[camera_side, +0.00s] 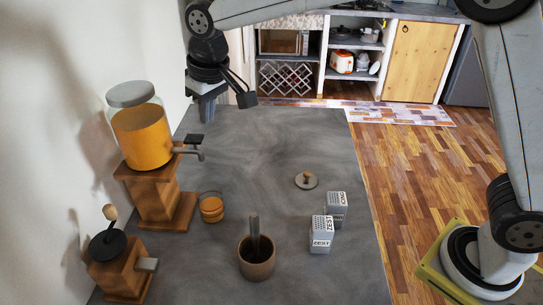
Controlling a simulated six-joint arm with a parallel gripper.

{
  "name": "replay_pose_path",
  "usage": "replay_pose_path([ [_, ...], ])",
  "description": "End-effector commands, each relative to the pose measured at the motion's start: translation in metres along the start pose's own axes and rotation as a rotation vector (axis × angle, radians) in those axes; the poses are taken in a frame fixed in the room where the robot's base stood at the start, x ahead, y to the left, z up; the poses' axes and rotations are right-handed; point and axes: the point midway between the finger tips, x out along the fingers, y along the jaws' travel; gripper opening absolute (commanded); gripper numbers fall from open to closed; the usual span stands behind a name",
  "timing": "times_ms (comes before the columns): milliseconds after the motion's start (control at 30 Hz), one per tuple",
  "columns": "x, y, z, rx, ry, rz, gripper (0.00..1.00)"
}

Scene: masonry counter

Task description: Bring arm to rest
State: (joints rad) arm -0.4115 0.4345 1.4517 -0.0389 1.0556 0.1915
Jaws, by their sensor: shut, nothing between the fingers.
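My gripper (246,100) hangs at the upper left of the side view, above the far left end of the grey counter (275,140). Its dark fingers are together, with nothing between them. It is clear of the objects on the counter. My arm reaches in across the top of the picture from its base at the right.
At the left, an orange-filled dispenser (142,135) stands on a wooden stand, with a grinder (120,265) nearer.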

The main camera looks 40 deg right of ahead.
Motion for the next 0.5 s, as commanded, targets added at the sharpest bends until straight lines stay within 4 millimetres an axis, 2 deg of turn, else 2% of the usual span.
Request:
replay_pose_path([
  [33,0.004,0.011,0.007,0.011,-0.001,0.002,0.00],
  [267,0.029,0.056,0.048,0.055,0.004,0.009,0.00],
  [500,0.052,0.096,0.102,0.104,0.010,0.018,0.00],
])
